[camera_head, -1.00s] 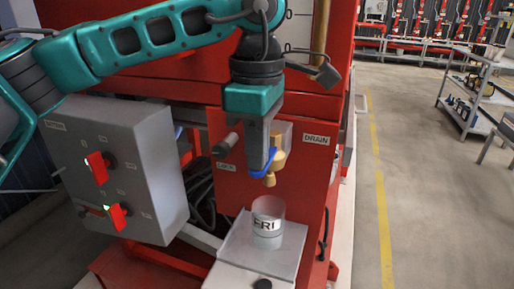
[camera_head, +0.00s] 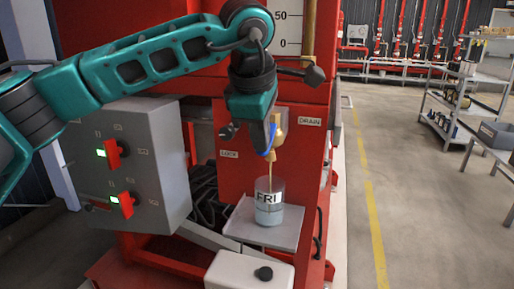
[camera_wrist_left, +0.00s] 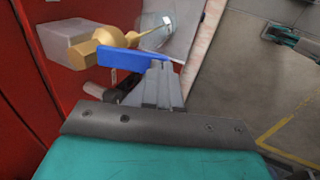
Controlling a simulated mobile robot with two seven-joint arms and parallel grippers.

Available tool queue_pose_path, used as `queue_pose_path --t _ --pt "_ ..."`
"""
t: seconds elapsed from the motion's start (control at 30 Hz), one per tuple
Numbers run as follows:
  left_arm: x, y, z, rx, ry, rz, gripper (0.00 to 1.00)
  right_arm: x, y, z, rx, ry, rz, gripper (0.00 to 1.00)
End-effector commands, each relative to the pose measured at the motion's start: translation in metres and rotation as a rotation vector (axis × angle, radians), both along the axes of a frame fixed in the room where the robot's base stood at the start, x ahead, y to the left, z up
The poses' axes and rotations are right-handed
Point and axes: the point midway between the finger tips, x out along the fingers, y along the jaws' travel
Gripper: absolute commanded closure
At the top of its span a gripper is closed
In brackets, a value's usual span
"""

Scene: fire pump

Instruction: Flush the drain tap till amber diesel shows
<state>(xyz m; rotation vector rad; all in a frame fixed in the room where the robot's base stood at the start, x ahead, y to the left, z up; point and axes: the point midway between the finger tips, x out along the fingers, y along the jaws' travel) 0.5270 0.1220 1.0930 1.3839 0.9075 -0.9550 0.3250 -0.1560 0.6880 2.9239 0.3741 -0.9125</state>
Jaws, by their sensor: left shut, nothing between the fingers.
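The brass drain tap (camera_head: 281,127) sticks out of the red panel beside the DRAIN label (camera_head: 310,121). Its blue lever (camera_head: 271,141) also shows in the left wrist view (camera_wrist_left: 128,62). A thin tan stream (camera_head: 270,168) runs from the tap into a clear jar (camera_head: 269,213) marked FRI. The jar stands upright under the tap; its contents look pale grey-blue, not clearly amber. My left gripper (camera_head: 267,146) is shut and empty, its fingertips against or very close to the lever; contact is unclear. In the left wrist view the fingers (camera_wrist_left: 163,80) are together. My right gripper is out of view.
The jar stands on a grey shelf (camera_head: 285,233). A white box with a black knob (camera_head: 248,271) is in front. A grey control box (camera_head: 125,160) with two red switches is at the left. A trolley (camera_head: 460,100) stands at the right; the floor between is clear.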

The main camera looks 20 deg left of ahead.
Motion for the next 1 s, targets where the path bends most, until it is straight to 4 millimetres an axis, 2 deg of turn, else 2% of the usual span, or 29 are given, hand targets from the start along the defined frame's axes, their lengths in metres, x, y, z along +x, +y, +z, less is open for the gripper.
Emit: queue_pose_path --t 0.03,0.13,0.17,0.23,1.0 --pt "0.0006 -0.0001 -0.0074 -0.001 -0.024 -0.001 1.00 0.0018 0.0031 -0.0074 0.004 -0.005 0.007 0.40" --pt "0.0012 0.0000 -0.0105 -0.002 -0.064 0.000 1.00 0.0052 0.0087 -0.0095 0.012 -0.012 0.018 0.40" --pt "0.0013 -0.0001 -0.0047 -0.002 -0.060 0.001 1.00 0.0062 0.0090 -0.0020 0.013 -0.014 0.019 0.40" --pt "0.0013 0.0000 -0.0038 -0.002 -0.058 0.001 1.00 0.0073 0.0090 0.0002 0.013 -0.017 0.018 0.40" --pt "0.0010 0.0001 -0.0042 -0.002 -0.054 0.001 1.00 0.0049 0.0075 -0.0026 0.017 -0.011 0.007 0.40"
